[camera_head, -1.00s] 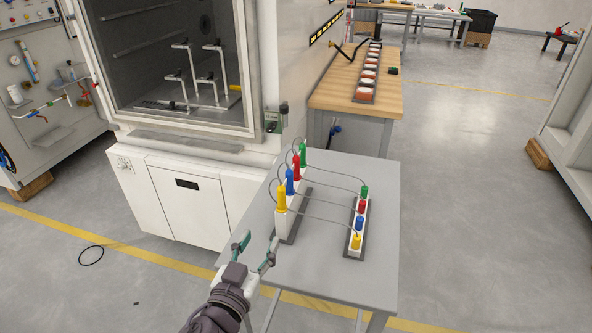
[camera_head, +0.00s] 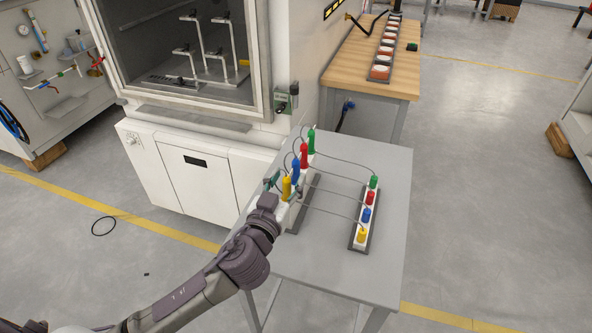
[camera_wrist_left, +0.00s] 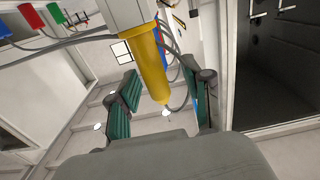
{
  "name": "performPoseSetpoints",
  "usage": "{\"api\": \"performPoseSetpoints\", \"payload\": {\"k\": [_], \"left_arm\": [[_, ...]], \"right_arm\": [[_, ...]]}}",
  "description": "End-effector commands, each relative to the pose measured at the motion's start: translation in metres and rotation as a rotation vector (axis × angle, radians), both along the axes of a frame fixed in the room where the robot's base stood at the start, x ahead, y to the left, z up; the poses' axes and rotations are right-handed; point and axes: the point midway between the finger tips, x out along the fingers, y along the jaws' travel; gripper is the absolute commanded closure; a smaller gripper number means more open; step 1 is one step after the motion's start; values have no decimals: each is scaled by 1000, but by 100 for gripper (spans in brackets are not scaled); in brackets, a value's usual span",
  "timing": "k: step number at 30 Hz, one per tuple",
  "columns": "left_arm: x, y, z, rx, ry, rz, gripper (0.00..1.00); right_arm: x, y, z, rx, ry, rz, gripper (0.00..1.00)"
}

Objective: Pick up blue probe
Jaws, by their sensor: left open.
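The blue probe (camera_head: 295,169) stands upright in the left-hand holder on the grey table, between the yellow probe (camera_head: 287,187) and the red probe (camera_head: 304,155). My left gripper (camera_head: 285,184) is open at the near end of this holder, with its green-padded fingers around the yellow probe's area. In the left wrist view the yellow probe (camera_wrist_left: 151,65) hangs large between the open fingers (camera_wrist_left: 162,103). Only slivers of blue show behind it and by the right finger, so the blue probe is mostly hidden there. My right gripper is out of view.
A green probe (camera_head: 311,141) stands at the holder's far end. Thin cables run to a second block with coloured plugs, including a blue plug (camera_head: 366,215). The grey table (camera_head: 390,270) is bare at the front. A white cabinet (camera_head: 187,190) stands close on the left.

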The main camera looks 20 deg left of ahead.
Motion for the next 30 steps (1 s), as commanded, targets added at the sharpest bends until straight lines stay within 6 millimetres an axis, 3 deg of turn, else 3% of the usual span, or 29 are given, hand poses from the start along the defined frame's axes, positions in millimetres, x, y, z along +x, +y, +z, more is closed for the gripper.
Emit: {"api": "performPoseSetpoints", "payload": {"k": [4, 9, 18, 27, 30], "left_arm": [[23, -2, 7, 5, -2, 1, 50], [43, -3, 3, 4, -1, 2, 50], [46, -3, 1, 2, 0, 1, 52], [46, -3, 1, 2, 0, 1, 100], [46, -3, 1, 2, 0, 1, 100]], "right_arm": [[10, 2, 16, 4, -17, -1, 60], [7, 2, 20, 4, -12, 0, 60], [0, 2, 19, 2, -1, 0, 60], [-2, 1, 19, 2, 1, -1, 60], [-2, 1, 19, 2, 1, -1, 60]]}}
